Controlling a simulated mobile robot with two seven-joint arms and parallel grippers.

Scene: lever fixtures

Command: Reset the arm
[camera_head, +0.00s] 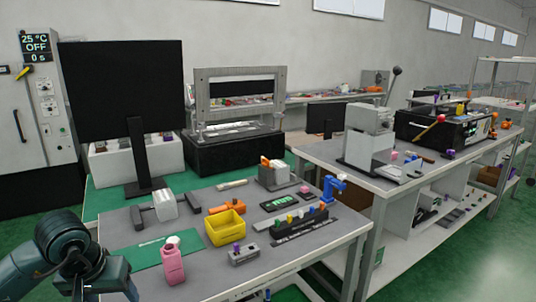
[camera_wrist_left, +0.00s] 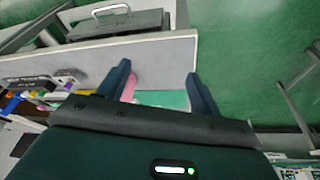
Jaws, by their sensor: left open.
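My left gripper (camera_head: 100,285) is at the lower left of the head view, beside the near left corner of the grey-topped table (camera_head: 115,225). In the left wrist view its two fingers (camera_wrist_left: 158,80) are spread apart with nothing between the tips. Which thing the task calls the arm is unclear. A small blue jointed device (camera_head: 328,188) stands at the table's right side. A grey press (camera_head: 368,135) on the right bench has a raised lever with a black knob (camera_head: 397,71). A red-knobbed lever (camera_head: 440,118) slants over a black machine (camera_head: 420,126). My right gripper is not in view.
A black monitor (camera_head: 122,90) rises behind. A cabinet with a yellow lever (camera_head: 24,71) is far left. Green floor separates the table from the right bench.

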